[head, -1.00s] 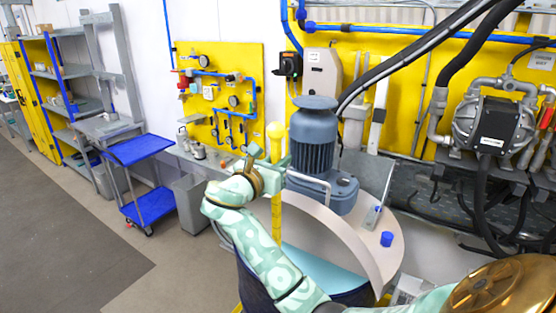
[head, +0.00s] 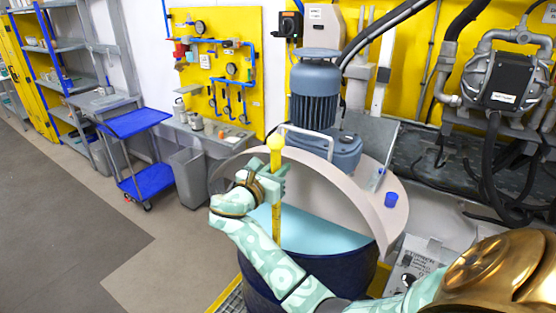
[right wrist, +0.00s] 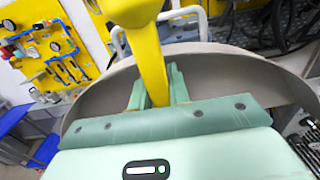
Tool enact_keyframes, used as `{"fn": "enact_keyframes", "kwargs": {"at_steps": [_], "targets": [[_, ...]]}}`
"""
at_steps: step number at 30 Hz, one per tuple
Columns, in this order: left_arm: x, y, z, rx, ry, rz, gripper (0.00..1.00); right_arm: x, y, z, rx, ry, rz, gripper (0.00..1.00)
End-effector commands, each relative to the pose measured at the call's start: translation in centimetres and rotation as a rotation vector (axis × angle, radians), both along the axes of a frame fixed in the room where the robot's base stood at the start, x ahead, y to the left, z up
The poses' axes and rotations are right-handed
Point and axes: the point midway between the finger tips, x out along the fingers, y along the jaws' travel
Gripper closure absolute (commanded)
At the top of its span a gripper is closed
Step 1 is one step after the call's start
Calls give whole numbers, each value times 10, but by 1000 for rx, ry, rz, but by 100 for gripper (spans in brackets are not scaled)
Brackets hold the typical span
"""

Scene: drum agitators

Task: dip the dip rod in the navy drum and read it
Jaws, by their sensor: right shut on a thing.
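The navy drum (head: 352,283) stands below centre in the head view, with light blue liquid (head: 330,232) showing through its half-open top. My right gripper (head: 268,183) is shut on the yellow dip rod (head: 276,215) just below its round knob. The rod is roughly upright over the open side of the drum. My forearm hides its lower end, so I cannot tell whether it touches the liquid. In the right wrist view the rod (right wrist: 150,60) rises between the fingers (right wrist: 158,90). My left gripper is not in view.
A grey-blue motor (head: 315,92) stands on the drum's beige lid behind the rod. A curved beige rim plate (head: 340,190) rises around the opening. A blue cap (head: 391,200) sits on the lid's right side. A blue cart (head: 138,122) and open floor lie left.

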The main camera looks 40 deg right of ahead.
Motion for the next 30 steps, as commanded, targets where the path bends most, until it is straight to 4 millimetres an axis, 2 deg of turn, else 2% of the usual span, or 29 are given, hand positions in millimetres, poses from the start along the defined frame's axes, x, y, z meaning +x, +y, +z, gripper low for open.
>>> {"fn": "enact_keyframes", "kwargs": {"at_steps": [1,3,18,24,30], "targets": [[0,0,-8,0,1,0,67,0,0,-13,0,1,0,100],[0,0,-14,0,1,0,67,0,0,-24,-1,2,0,100],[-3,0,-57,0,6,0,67,0,0,-103,0,1,-1,100],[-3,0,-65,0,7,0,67,0,0,-117,1,-2,-1,100],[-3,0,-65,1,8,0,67,0,0,-119,1,-2,0,100]]}}
